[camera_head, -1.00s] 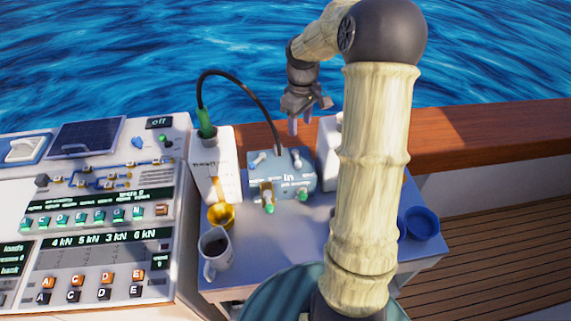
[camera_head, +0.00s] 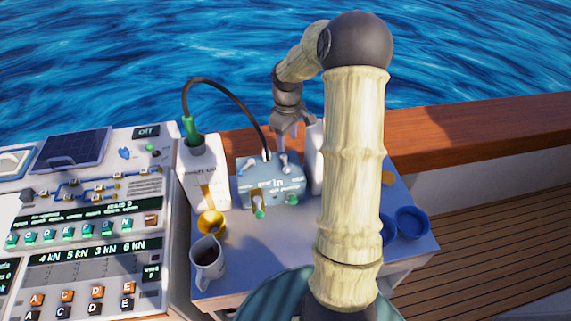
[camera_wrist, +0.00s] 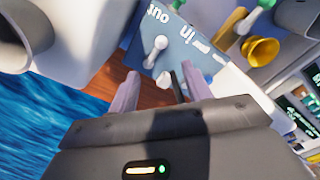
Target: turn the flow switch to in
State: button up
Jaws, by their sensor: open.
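A blue-grey box (camera_head: 272,186) with the word "in" on it stands on the table, with small white levers on top. In the wrist view the box (camera_wrist: 210,62) shows the words "in" and "out". A white lever (camera_wrist: 155,50) with rounded ends sits close to these words; I cannot tell for sure which way it is set. My gripper (camera_head: 284,142) is above the back right part of the box. In the wrist view my gripper (camera_wrist: 160,74) is open, its two fingers apart near the lever, with nothing held. A second pale knob and the cable show between the fingers.
White containers stand on both sides of the box; the left one (camera_head: 204,178) has a black cable (camera_head: 236,92) arching to the box. A control panel (camera_head: 75,235) is at left.

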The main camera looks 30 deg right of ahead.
aim_at(287, 167)
notch_tip(287, 167, down, 12)
jog(key=shift+f+p, duration=0.1)
jog(key=shift+p, duration=0.7)
